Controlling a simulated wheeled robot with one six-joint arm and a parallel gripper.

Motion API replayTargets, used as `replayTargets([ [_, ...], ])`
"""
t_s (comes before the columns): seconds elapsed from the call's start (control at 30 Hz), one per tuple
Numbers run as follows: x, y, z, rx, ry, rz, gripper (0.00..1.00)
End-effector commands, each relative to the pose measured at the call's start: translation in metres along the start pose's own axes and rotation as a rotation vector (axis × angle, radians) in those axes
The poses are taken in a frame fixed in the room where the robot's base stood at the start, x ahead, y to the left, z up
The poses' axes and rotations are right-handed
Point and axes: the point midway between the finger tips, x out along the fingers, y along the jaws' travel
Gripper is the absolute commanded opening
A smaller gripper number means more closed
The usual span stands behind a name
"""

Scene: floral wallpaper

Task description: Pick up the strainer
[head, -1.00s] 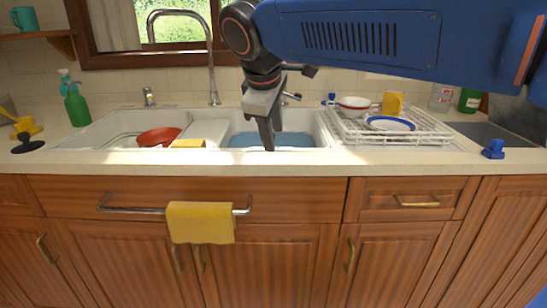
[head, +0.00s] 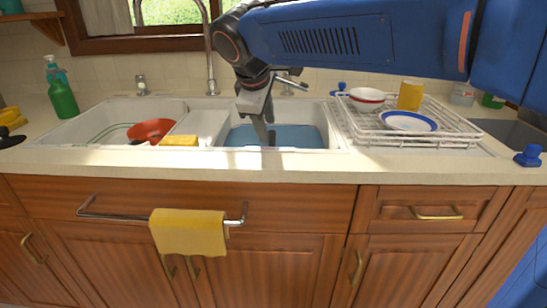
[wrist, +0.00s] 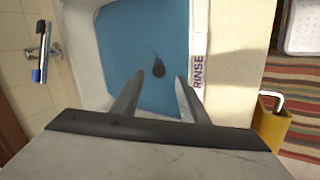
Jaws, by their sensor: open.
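A small dark round thing with a thin dark tail (wrist: 158,71) shows in the blue right basin in the wrist view. It may be the strainer, but I cannot be sure. My gripper (wrist: 159,78) is open and points down at it, with one fingertip on each side in the picture. I see nothing held between the fingers, and their height above the thing is unclear. In the head view my gripper (head: 268,140) hangs over the right basin (head: 304,136), and the small dark thing cannot be seen there.
The left basin holds a red bowl (head: 152,130), with a yellow sponge (head: 179,140) by the divider. A tall faucet (head: 209,55) stands behind. A white dish rack (head: 440,138) with dishes is to the right. A yellow towel (head: 188,232) hangs in front.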

Motion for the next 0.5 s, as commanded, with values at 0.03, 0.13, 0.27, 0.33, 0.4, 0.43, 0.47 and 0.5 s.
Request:
replayTargets([
  [0.03, 0.011, 0.000, 0.001, 0.000, -0.003, -0.002, 0.40],
  [0.13, 0.028, 0.000, 0.001, 0.001, -0.003, -0.001, 0.40],
  [0.27, 0.045, 0.000, 0.001, 0.000, -0.002, -0.001, 0.40],
  [0.33, 0.051, 0.000, 0.000, 0.001, -0.001, 0.000, 0.40],
  [0.4, 0.055, 0.000, 0.000, 0.001, -0.001, 0.000, 0.40],
  [0.43, 0.056, 0.000, 0.000, 0.000, -0.001, 0.000, 0.40],
  [0.47, 0.057, 0.000, 0.000, 0.000, -0.001, 0.000, 0.40],
  [0.5, 0.059, 0.000, 0.000, 0.000, -0.001, -0.001, 0.40],
])
